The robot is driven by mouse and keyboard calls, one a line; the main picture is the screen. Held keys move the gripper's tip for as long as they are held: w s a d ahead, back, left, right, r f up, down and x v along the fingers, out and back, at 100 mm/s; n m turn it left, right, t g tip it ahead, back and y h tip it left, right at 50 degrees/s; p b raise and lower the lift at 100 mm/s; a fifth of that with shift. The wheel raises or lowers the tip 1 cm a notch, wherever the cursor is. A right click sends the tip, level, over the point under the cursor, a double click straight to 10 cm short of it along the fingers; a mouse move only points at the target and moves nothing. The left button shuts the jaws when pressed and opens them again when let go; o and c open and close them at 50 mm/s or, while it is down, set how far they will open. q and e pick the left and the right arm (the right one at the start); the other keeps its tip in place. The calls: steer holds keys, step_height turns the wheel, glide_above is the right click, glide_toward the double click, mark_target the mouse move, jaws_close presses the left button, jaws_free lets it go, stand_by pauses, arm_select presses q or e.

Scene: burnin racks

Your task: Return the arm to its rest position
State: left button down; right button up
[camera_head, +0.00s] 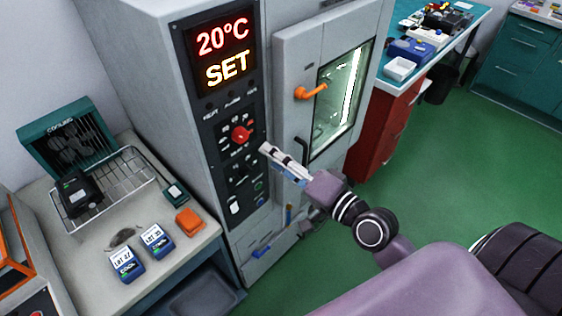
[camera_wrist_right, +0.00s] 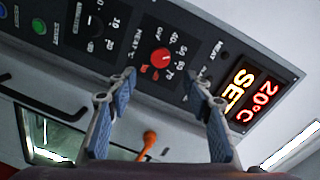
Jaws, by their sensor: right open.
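My right arm reaches in from the lower right in the head view. Its gripper (camera_head: 270,158) is open and empty in front of the chamber's control panel (camera_head: 252,190), just right of and below the red knob (camera_head: 241,135). In the right wrist view the two blue-padded fingers stand apart (camera_wrist_right: 163,78), with the red knob (camera_wrist_right: 161,57) showing beyond the gap between the tips. I see no contact between finger and knob. The display (camera_head: 223,52) reads 20°C SET. My left gripper is not in view.
The chamber door (camera_head: 300,70) is shut, with an orange handle (camera_head: 310,92). A bench (camera_head: 75,270) at left holds a cooling fan (camera_head: 68,140), a wire rack (camera_head: 125,175) and labelled modules (camera_head: 126,264). A red cabinet (camera_head: 380,130) stands right of the chamber. Green floor (camera_head: 440,180) is clear.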

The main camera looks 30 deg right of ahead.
steer(key=shift+v, duration=0.8)
steer(key=s+d+f+n+g+h+b, duration=0.1)
steer(key=s+d+f+g, duration=0.1)
steer(key=f, duration=1.1)
steer(key=s+d+f+n+g+h+b, duration=0.1)
steer(key=s+f+g+h, duration=0.15)
steer(key=f, duration=1.05)
steer(key=s+d+f+n+g+h, duration=0.1)
steer(key=s+d+f+n+g, duration=0.1)
steer(key=f, duration=1.2)
steer(key=s+f+n+g+b, duration=0.2)
steer(key=s+f+n+g, duration=0.15)
steer(key=s+f, duration=1)
steer(key=s+a+f+n+g, duration=0.1)
steer(key=s+f+n+g, duration=0.1)
steer(key=s+f, duration=0.4)
steer(key=s+a+f+n+g+h, duration=0.1)
steer(key=s+f+n+g, duration=0.2)
steer(key=s, duration=1)
step_height(320, 180, down, 4)
steer(key=shift+a+r+b, duration=0.1)
steer(key=shift+a+b, duration=0.25)
steer(key=shift+b, duration=0.05)
